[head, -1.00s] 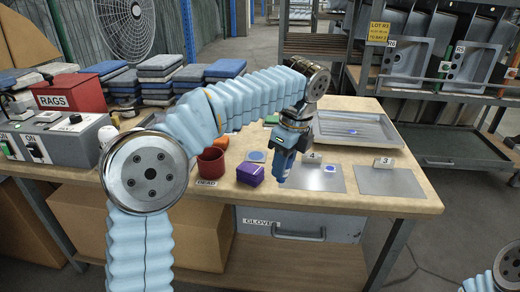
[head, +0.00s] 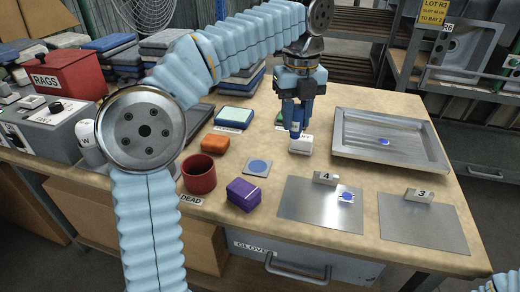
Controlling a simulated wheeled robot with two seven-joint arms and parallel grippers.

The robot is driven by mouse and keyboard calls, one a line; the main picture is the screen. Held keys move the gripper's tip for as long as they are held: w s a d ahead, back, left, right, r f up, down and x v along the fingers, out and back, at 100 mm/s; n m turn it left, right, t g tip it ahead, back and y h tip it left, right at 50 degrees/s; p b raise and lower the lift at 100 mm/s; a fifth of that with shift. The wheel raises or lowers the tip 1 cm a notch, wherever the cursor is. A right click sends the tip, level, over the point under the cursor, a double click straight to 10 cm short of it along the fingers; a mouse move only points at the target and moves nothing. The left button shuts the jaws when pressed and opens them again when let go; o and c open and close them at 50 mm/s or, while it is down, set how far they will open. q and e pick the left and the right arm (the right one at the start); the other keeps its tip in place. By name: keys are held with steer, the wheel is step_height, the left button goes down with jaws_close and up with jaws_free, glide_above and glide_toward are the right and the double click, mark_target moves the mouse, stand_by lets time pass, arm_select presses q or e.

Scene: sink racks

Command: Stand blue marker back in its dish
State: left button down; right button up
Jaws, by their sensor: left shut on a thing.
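My left gripper (head: 297,108) points down over the middle of the bench and is shut on a slim blue thing, which looks like the blue marker (head: 296,130). The marker hangs about upright, its upper part hidden between the fingers. Its lower end overlaps a small white block-like piece (head: 301,145) in the picture; I cannot tell whether they touch. No dish can be told for sure. A dark red cup (head: 199,175) stands left of the gripper, behind a DEAD label. My right gripper is out of view.
A purple box (head: 243,194), an orange piece (head: 215,144) and a card with a blue disc (head: 257,167) lie near the cup. Metal plates marked 4 (head: 300,208) and 3 (head: 423,224) lie at the front right. A steel tray (head: 350,150) holds a blue spot.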

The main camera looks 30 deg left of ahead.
arm_select(q)
steer(key=a+f, duration=0.2)
steer(key=s+a+f+b, duration=0.1)
steer(key=a+f, duration=0.1)
steer(key=a, duration=0.1)
steer(key=s+a+f, duration=0.1)
steer(key=a+f, duration=0.1)
steer(key=f, duration=0.1)
steer(key=shift+a, duration=0.25)
steer(key=shift+s+a+f+b, duration=0.1)
steer(key=shift+a+f+b, duration=0.1)
steer(key=shift+f, duration=0.75)
steer(key=shift+a+f+b, duration=0.15)
steer(key=shift+f, duration=0.75)
steer(key=shift+f, duration=0.2)
steer(key=c, duration=0.8)
jaws_free()
steer(key=shift+r, duration=0.15)
